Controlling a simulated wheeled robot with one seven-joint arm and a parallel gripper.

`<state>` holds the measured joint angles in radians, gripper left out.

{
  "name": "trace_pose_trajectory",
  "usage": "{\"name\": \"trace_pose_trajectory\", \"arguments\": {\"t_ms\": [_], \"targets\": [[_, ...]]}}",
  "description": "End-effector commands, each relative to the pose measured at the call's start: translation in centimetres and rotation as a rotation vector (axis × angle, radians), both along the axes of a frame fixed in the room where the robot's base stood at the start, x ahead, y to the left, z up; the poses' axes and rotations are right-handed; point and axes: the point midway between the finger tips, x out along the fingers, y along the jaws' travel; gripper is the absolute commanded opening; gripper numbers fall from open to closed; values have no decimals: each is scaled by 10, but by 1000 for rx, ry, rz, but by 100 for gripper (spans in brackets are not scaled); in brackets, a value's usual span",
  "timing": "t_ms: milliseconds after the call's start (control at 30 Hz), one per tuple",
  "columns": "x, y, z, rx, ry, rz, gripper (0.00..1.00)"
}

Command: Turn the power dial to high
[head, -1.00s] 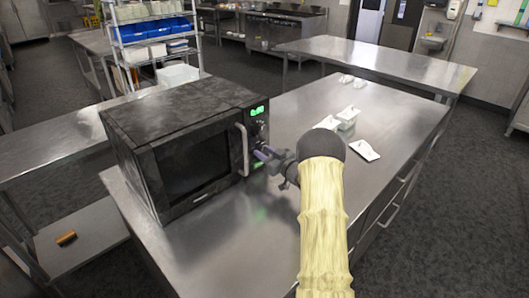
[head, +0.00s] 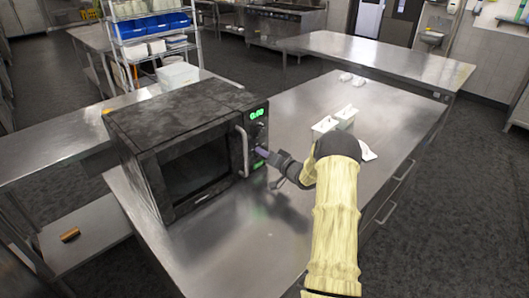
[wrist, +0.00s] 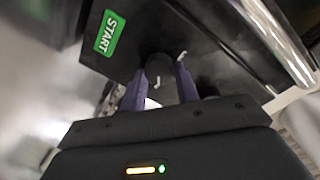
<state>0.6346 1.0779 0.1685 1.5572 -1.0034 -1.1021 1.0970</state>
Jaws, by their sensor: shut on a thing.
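The black microwave (head: 222,100) stands on the steel counter, with its control panel on the right of the door handle. My gripper (head: 262,152) reaches the panel from the right, just above the green start button (head: 258,164). In the wrist view the dark round dial (wrist: 158,66) sits between the two purple fingers of my gripper (wrist: 160,72), which are shut on its sides. A short white mark shows on the dial and another on the panel beside it. The green START label (wrist: 109,33) is at the upper left. Which setting the dial points to cannot be read.
The microwave door handle (head: 243,150) stands out close to the left of my gripper. White containers (head: 345,116) stand on the counter behind my arm. The counter (head: 240,235) in front of the microwave is clear.

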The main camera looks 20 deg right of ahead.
Motion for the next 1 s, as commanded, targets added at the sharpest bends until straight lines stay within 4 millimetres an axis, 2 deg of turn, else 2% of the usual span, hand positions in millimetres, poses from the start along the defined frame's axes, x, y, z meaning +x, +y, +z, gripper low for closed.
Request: {"name": "trace_pose_trajectory", "arguments": {"t_ms": [33,533,567,667,1000], "targets": [[2,0,5,12,-6,-1,8],[2,0,5,39,3,-1,8],[2,0,5,39,3,-1,33],[2,0,5,39,4,-2,53],[-1,-2,2,38,10,-2,53]]}}
